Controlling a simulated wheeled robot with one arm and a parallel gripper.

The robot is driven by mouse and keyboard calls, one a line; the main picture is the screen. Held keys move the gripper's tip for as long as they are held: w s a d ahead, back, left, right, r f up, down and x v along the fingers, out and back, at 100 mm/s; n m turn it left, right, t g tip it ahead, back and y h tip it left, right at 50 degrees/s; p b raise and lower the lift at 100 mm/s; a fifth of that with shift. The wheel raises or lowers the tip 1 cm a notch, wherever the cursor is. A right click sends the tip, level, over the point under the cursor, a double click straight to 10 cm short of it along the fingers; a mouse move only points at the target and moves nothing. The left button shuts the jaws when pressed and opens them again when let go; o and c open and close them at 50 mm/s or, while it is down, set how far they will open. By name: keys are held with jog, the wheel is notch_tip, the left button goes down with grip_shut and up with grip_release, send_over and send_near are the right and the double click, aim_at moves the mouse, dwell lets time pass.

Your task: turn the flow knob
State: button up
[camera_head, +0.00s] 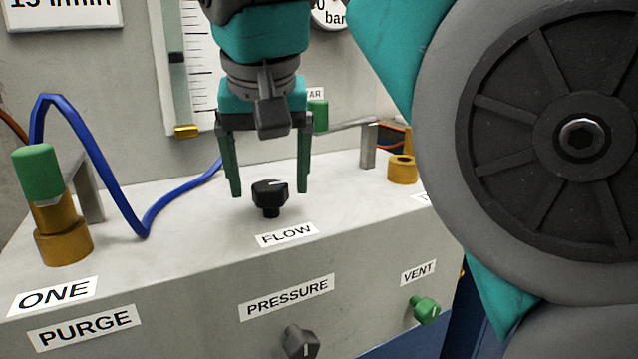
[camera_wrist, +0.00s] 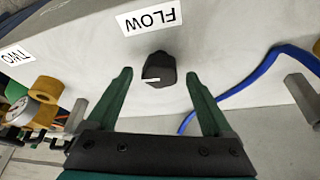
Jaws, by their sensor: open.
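The flow knob (camera_head: 270,194) is a black knob with a white pointer line, standing on the top face of the grey box behind the FLOW label (camera_head: 286,235). It also shows in the wrist view (camera_wrist: 159,70), with its white line pointing left there. My gripper (camera_head: 269,193) is open, with green fingers pointing down, one on each side of the knob in the head view. In the wrist view the fingertips (camera_wrist: 158,76) sit on either side of the knob, with a gap to each side. I see no contact.
A dark pressure knob (camera_head: 302,342) and a green vent knob (camera_head: 426,310) are on the front face. A brass fitting with a green cap (camera_head: 40,175) and a blue hose (camera_head: 110,180) stand at left. A brass fitting (camera_head: 402,170) is at right. A gauge panel rises behind.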

grip_shut()
dwell(0.7)
jog(key=shift+d+n+p, duration=0.15)
jog(key=shift+n+p, duration=0.2)
jog(key=shift+n, duration=0.05)
jog(key=shift+r+n+y+p, duration=0.15)
jog(key=shift+n+y+p, duration=0.3)
jog(key=shift+n, duration=0.15)
jog(key=n+g+y+p, duration=0.1)
jog(key=n, duration=0.2)
jog(key=n+p, duration=0.2)
jog(key=n, duration=0.1)
jog(key=shift+w+d+g+y, duration=0.1)
jog(key=shift+g+y, duration=0.25)
jog(key=shift+g, duration=0.05)
jog(key=n+p, duration=0.1)
jog(key=n, duration=0.1)
jog(key=n+g+p, duration=0.1)
jog(key=n, duration=0.1)
jog(key=shift+w+n+g+y, duration=0.15)
jog(key=shift+n+g+y, duration=0.15)
jog(key=shift+n+y, duration=0.1)
jog(key=shift+w+n+g, duration=0.1)
jog(key=shift+n+g, duration=0.7)
jog(key=shift+n, duration=1.3)
